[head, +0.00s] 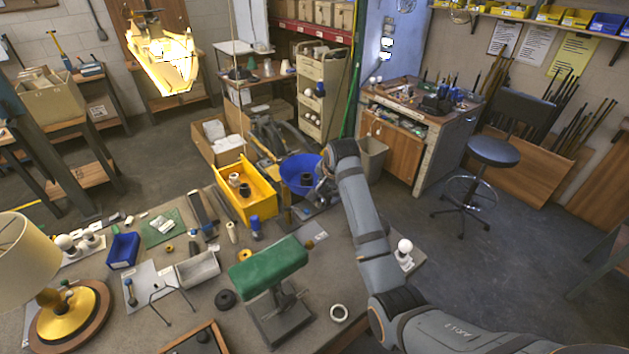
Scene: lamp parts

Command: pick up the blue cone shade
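The blue cone shade (297,166) is at the far edge of the workbench, just right of the yellow bin. Its open, wide side faces up, and a dark part shows inside it. My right arm reaches in from the lower right, and my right gripper (322,190) is at the right side of the shade, touching or very close to it. The fingers are small, dark and partly covered by my wrist, so I cannot tell whether they are open or closed on the rim. My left gripper is not in view.
The yellow bin (262,203) holds small sockets beside the shade. A green-topped stand (268,264) rises in front of it. A white bulb (404,246) stands right of my arm. A lamp (65,305) and small parts crowd the bench's left side.

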